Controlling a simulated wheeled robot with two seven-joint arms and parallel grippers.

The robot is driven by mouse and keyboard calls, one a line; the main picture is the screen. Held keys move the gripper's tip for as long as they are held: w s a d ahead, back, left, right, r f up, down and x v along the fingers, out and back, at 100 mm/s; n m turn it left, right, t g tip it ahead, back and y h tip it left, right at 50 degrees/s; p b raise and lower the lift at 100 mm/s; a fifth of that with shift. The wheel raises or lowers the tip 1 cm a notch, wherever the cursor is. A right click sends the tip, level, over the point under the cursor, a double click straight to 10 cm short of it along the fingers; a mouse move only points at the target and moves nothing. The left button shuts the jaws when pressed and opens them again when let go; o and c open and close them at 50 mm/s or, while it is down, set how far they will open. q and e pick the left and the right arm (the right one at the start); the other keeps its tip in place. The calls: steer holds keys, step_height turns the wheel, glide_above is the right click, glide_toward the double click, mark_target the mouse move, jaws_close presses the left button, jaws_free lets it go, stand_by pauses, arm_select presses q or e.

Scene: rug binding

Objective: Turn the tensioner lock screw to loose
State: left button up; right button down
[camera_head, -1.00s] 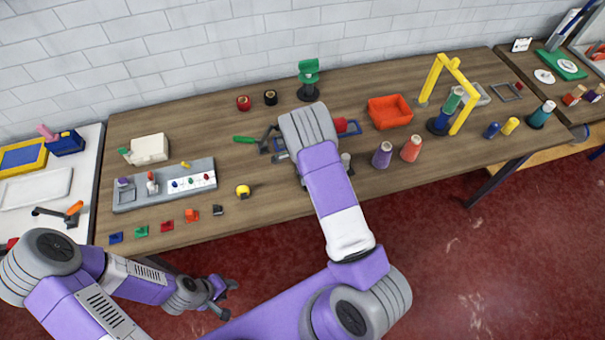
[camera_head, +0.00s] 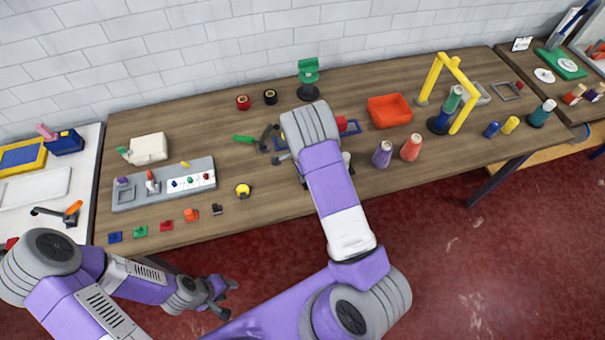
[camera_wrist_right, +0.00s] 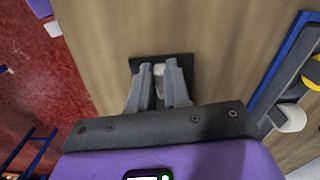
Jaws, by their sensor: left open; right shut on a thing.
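My right gripper (camera_wrist_right: 160,82) is shut on a small whitish piece (camera_wrist_right: 159,69) that stands at a dark square plate (camera_wrist_right: 150,62) on the wooden table, in the right wrist view. This piece appears to be the tensioner lock screw; its turn position cannot be read because the fingers cover most of it. In the head view the right wrist hides the fingers and the screw. My left gripper (camera_head: 226,298) is open and empty, low in front of the table and far from the screw.
A blue frame (camera_wrist_right: 287,60) with a white cylinder (camera_wrist_right: 291,117) and a yellow part lies beside the right gripper. A green-handled tool (camera_head: 245,139), a red bin (camera_head: 389,111), a purple cone (camera_head: 382,154) and an orange-red cone (camera_head: 411,148) stand around the right arm.

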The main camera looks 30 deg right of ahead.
steer(key=n, duration=0.1)
steer(key=n+b, duration=0.1)
steer(key=n, duration=0.1)
steer(key=n+b, duration=0.1)
steer(key=n, duration=0.1)
steer(key=shift+s+f, duration=0.1)
steer(key=shift+s, duration=0.2)
steer(key=n, duration=0.1)
steer(key=n+b, duration=0.1)
steer(key=n, duration=0.1)
steer(key=shift+s+d+b, duration=0.15)
steer(key=shift+s+b, duration=0.05)
steer(key=shift+b, duration=0.1)
steer(key=shift+d+n+b, duration=0.1)
steer(key=shift+n+b, duration=0.3)
steer(key=shift+n, duration=0.9)
steer(key=shift+s+n, duration=0.1)
steer(key=shift+n, duration=0.4)
steer(key=c, duration=1.1)
jaws_free()
